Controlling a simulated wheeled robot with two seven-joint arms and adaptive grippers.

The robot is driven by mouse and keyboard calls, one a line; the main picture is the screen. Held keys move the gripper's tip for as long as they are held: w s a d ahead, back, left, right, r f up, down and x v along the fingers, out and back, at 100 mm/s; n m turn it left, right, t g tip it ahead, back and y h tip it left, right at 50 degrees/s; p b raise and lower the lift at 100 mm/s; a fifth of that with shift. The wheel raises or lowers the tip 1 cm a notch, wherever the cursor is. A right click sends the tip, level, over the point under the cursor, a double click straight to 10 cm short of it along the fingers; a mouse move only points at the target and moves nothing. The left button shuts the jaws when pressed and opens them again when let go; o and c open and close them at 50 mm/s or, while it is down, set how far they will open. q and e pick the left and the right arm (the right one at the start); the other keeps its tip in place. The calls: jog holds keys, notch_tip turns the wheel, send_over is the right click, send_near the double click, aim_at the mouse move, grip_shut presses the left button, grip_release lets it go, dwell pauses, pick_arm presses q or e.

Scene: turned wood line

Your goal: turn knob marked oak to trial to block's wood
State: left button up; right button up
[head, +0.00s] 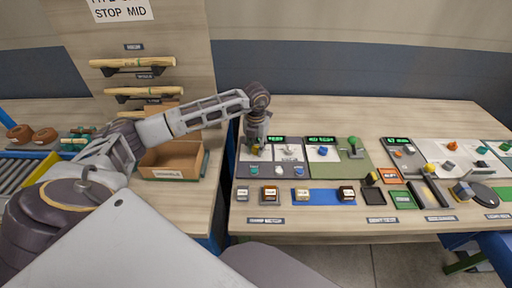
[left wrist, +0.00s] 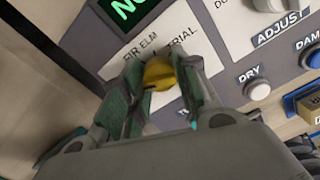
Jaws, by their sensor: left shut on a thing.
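The yellow knob (left wrist: 159,74) sits on a white plate (left wrist: 205,62) of the grey panel in the left wrist view. I can read FIR, ELM and TRIAL around it; other marks are hidden by the fingers. A dark line shows on the knob's face. My left gripper (left wrist: 163,88) is shut on the knob, with one finger on either side. In the head view my left gripper (head: 256,146) reaches down onto the left end of the panel (head: 258,170) and mostly covers the knob. Small blocks, including one brown block (head: 269,193), stand in front; their lettering is too small to read.
A green-lit display (left wrist: 125,8) is above the knob. A white button marked DRY (left wrist: 258,91), a blue button (left wrist: 312,58) and an ADJUST knob (left wrist: 268,4) are to its right. A cardboard box (head: 172,160) stands left of the panel. A green lever (head: 354,145) stands farther right.

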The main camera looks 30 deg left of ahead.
pick_arm(q)
jog(key=shift+w+r, duration=0.1)
jog(key=shift+r, duration=0.05)
jog(key=o, duration=1)
jog(key=shift+o, duration=0.2)
notch_tip(320, 180, up, 12)
dwell(0.4)
dwell(0.6)
